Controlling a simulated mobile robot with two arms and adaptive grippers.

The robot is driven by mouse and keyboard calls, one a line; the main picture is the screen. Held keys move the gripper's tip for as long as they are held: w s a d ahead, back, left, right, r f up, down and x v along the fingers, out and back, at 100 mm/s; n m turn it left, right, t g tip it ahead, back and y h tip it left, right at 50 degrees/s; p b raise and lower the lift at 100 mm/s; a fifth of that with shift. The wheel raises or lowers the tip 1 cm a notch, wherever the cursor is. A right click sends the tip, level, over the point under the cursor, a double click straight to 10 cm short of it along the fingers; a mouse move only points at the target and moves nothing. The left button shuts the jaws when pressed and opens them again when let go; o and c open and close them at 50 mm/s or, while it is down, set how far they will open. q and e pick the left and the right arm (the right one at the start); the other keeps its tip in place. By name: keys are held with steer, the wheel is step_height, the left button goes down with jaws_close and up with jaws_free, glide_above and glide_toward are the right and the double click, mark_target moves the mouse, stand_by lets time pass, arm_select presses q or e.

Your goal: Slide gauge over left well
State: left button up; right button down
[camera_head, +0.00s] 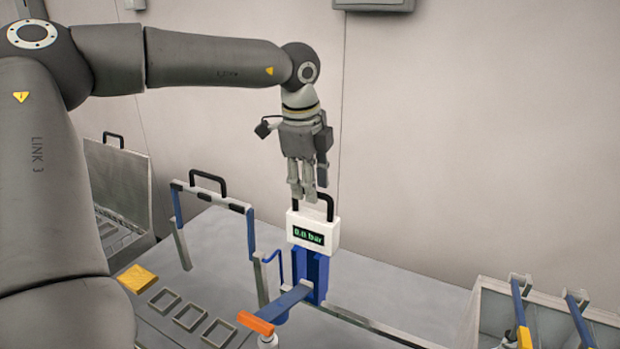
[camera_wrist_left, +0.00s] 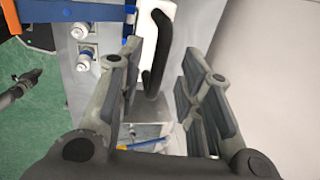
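The gauge (camera_head: 312,231) is a white box reading 0.0 bar, with a black loop handle on top. It sits upright on a blue carriage (camera_head: 312,273) on a metal rail. My left gripper (camera_head: 310,190) points down at the handle, its fingertips around the handle's top in the head view. In the left wrist view the black handle (camera_wrist_left: 157,50) shows between the spread fingers of my left gripper (camera_wrist_left: 160,62), with gaps on both sides. The left well cannot be told apart for certain in either view.
An orange-tipped blue lever (camera_head: 256,324) stands before the carriage. A blue frame with a black handle (camera_head: 208,184) stands at left. Several empty square frames (camera_head: 190,316) and a yellow block (camera_head: 137,278) lie on the bench. A grey bin (camera_head: 545,310) is at right.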

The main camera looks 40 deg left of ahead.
arm_select(q)
steer(key=shift+f, duration=0.3)
jaws_close()
steer(key=a+b, duration=0.1)
steer(key=a, duration=0.1)
steer(key=shift+s+a+b, duration=0.3)
steer(key=shift+a+b, duration=0.05)
steer(key=shift+a, duration=0.3)
steer(key=shift+r, duration=0.1)
